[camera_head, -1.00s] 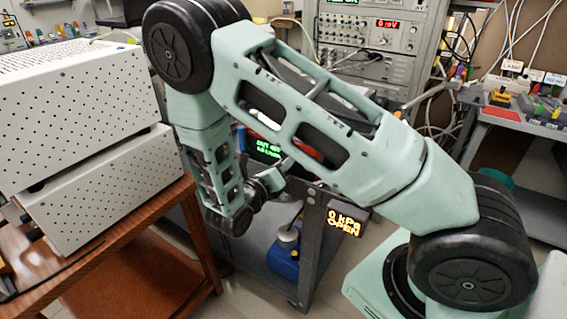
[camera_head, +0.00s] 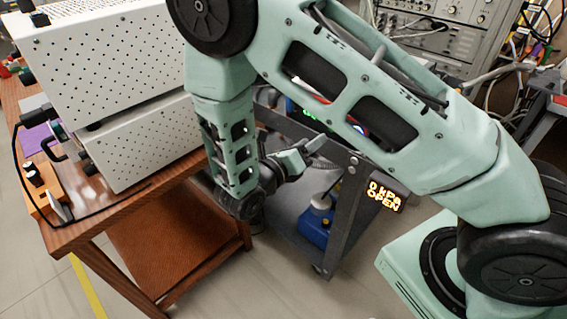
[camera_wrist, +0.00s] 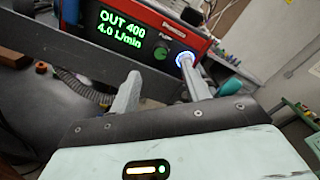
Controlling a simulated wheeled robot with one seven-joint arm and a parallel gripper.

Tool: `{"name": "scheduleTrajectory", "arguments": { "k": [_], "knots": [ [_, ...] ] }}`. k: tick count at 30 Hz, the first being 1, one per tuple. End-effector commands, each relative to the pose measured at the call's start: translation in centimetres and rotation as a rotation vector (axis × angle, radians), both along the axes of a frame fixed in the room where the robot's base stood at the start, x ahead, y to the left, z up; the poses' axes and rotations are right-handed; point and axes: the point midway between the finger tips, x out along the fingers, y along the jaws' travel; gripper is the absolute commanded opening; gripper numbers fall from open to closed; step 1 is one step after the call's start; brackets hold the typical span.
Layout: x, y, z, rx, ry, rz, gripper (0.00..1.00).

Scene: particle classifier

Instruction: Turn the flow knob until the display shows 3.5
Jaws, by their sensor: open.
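The red classifier unit shows in the wrist view with its black display (camera_wrist: 122,32), reading "OUT 400" and "4.0 L/min" in green. The dark green flow knob (camera_wrist: 160,52) is right of the display, under the "FLOW" label. A ring-lit blue-white button (camera_wrist: 185,59) is right of the knob, close to the tip of my right finger. My gripper (camera_wrist: 161,72) is open and empty, its fingers pointing at the panel with the knob in the gap between them. In the head view my gripper (camera_head: 305,150) is beside the cart; my arm mostly hides the unit.
A dark cart (camera_head: 340,215) carries the unit and has a blue container (camera_head: 315,230) on its lower shelf. An amber display (camera_head: 385,195) reads "0 KPA OPEN". A wooden table (camera_head: 95,222) with white perforated boxes (camera_head: 110,55) stands close left of my arm.

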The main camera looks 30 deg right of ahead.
Motion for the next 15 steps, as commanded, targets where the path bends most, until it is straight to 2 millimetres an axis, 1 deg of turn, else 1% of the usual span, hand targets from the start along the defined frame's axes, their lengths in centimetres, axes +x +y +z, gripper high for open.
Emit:
{"name": "scheduleTrajectory", "arguments": {
  "k": [1, 6, 12, 15],
  "knots": [
    [-0.4, 1.3, -0.1, 0.002, -0.001, 0.005, 0.47],
    [-1.6, 4.9, -0.1, 0.003, -0.002, 0.004, 0.47],
    [-2.7, 7.7, -0.1, 0.002, -0.001, 0.002, 0.47],
    [-3.0, 8.4, -0.1, 0.000, -0.001, 0.000, 0.47]
  ]
}}
